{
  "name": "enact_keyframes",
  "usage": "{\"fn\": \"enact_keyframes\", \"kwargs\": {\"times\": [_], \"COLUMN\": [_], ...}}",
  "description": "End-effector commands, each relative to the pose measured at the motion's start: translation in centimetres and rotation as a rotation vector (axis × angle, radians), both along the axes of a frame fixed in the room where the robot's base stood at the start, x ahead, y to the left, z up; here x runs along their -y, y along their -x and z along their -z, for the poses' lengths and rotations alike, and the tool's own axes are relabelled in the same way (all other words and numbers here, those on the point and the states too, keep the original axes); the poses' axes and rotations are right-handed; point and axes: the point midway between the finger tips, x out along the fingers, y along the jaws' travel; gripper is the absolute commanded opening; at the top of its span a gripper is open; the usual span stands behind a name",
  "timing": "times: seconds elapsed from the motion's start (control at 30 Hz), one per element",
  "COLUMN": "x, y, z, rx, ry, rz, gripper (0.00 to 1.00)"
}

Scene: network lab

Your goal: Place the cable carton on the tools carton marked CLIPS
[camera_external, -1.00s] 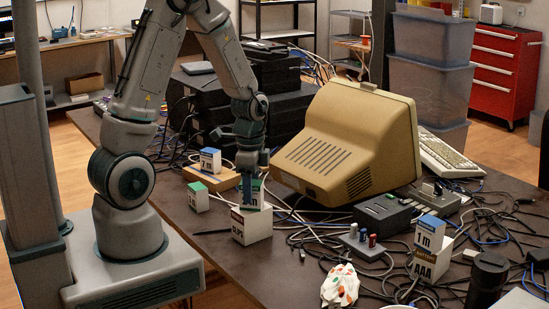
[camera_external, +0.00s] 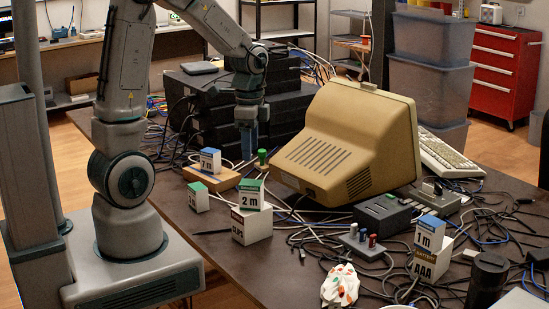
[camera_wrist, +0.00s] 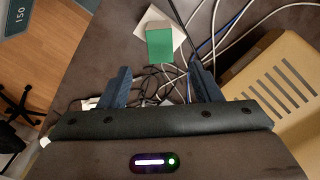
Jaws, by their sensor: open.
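The green-topped cable carton marked 2 m (camera_external: 252,195) rests on the white tools carton, whose partly readable mark looks like CLIPS (camera_external: 252,227). It sits slightly turned relative to the carton below. My gripper (camera_external: 248,157) is above and apart from them, pointing down. In the wrist view, my gripper (camera_wrist: 163,84) has its fingers spread with nothing between them. The cable carton's green top (camera_wrist: 160,44) shows beyond the fingertips, with a pale corner of the tools carton (camera_wrist: 151,17) behind it.
A small green-topped carton (camera_external: 198,203) stands to the left. A blue-topped carton (camera_external: 210,167) sits on a wooden block behind. A beige monitor (camera_external: 345,140) stands close on the right. Loose cables cover much of the table. Another blue-topped carton (camera_external: 430,237) sits on a white carton at right.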

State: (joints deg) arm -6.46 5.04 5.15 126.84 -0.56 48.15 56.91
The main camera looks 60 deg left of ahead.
Motion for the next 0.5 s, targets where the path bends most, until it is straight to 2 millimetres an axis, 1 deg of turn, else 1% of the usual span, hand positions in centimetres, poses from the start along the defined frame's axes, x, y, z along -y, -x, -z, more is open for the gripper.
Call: {"fn": "enact_keyframes", "kwargs": {"times": [0.03, 0.17, 0.27, 0.37, 0.5], "x": [0.0, 0.2, 0.9, 2.3, 4.3], "y": [-0.1, 0.2, 1.1, 2.7, 6.0], "z": [-0.5, -1.5, -2.6, -4.2, -6.3], "rx": [0.004, 0.008, 0.030, 0.072, 0.141], "ry": [-0.001, -0.001, 0.001, 0.006, 0.028], "rz": [0.000, -0.012, -0.070, -0.181, -0.385], "gripper": [0.58, 0.58, 0.58, 0.58, 0.58]}}
